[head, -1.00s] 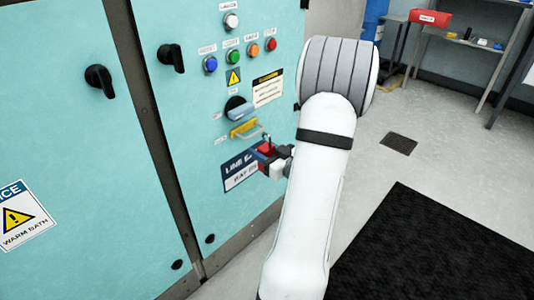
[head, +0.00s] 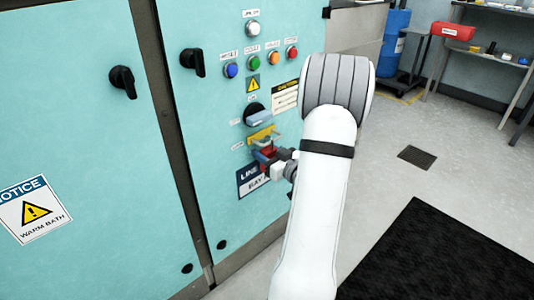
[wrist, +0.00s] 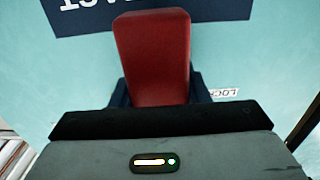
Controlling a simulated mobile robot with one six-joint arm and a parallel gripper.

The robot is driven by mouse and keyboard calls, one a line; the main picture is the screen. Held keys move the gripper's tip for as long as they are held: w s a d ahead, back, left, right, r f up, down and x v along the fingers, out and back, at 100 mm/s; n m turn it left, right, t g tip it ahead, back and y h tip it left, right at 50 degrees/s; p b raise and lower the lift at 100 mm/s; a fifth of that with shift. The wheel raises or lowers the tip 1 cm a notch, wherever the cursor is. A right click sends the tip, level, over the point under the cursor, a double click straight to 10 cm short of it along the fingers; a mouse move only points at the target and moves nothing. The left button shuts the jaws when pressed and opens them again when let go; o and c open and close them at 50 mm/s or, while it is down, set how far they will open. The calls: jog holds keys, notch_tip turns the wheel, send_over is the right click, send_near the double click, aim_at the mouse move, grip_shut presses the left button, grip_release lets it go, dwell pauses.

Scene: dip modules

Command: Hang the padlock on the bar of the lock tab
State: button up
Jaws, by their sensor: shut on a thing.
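The red padlock (head: 268,154) is held by my gripper (head: 267,158) in front of the teal cabinet door. The yellow lock tab (head: 261,134) is on the door just above the padlock, under the blue-grey rotary handle (head: 258,118). A pale bar or shackle shows at the tab's right end, but I cannot tell whether the padlock's shackle is around the bar or only beside it. In the wrist view, the red padlock body (wrist: 153,60) stands between my gripper's dark fingers (wrist: 156,92). Its shackle is hidden there and the tab is out of view.
A dark label plate (head: 252,181) is on the door behind and below my gripper. Coloured buttons (head: 253,57) sit above the handle. Black door handles (head: 122,82) stick out at the left.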

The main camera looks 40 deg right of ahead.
jog(key=shift+f, duration=0.1)
jog(key=o, duration=1.1)
jog(key=s, duration=0.2)
jog(key=s+p, duration=0.1)
jog(key=s, duration=0.2)
jog(key=s+p, duration=0.1)
jog(key=s, duration=0.1)
jog(key=shift+s+d, duration=0.3)
jog(key=shift+s, duration=0.1)
